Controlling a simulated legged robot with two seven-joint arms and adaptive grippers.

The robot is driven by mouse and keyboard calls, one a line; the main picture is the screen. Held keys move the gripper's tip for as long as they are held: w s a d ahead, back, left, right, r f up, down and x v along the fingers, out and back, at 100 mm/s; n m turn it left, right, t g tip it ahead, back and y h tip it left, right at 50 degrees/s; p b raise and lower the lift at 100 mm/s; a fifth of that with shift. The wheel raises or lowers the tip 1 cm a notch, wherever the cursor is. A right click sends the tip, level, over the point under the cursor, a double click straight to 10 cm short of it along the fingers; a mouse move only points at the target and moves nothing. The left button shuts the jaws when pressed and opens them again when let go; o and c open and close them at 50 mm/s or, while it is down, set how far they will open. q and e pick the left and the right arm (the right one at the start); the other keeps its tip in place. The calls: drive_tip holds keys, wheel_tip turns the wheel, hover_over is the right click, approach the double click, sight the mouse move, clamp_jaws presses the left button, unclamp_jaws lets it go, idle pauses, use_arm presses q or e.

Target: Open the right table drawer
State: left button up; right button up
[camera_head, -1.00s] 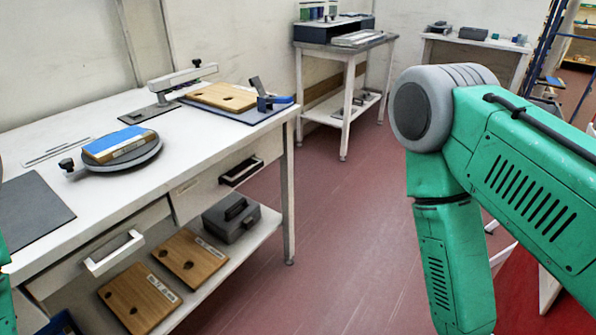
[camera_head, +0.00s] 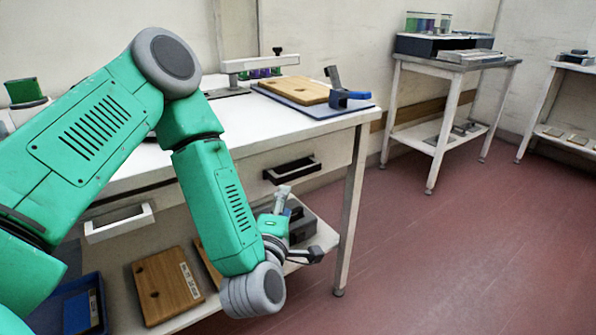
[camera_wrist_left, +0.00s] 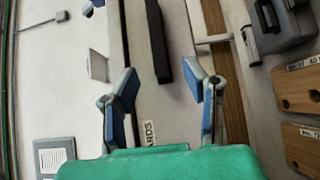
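The right table drawer (camera_head: 265,155) is a pale front under the white table's top, with a black bar handle (camera_head: 292,170). It looks shut. In the left wrist view the black handle (camera_wrist_left: 158,40) stands up from the pale front, beside a partly hidden label. My left gripper (camera_head: 283,190) is below the handle in the head view, pointing up toward the drawer. In the wrist view its two blue-padded fingers (camera_wrist_left: 160,85) are spread and empty. The handle's near end shows between the fingertips, with no contact visible. My right gripper is out of view.
The left drawer has a white handle (camera_head: 119,223). The lower shelf holds wooden boards (camera_head: 167,285), a grey case (camera_head: 301,222) and a blue bin (camera_head: 80,308). A clamp and board on a mat (camera_head: 315,108) stand on the tabletop. The red floor right of the table is clear.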

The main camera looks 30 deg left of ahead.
sight(301, 174)
use_arm(q)
drive_tip(key=x, duration=1.1)
drive_tip(key=shift+w, duration=0.35)
drive_tip(key=shift+w+d, duration=0.15)
drive_tip(key=shift+w, duration=0.1)
drive_tip(key=shift+w+d+r, duration=0.2)
drive_tip(key=shift+d+r, duration=0.05)
drive_tip(key=shift+d, duration=0.15)
drive_tip(key=shift+a+f, duration=0.2)
drive_tip(key=shift+a, duration=0.3)
clamp_jaws()
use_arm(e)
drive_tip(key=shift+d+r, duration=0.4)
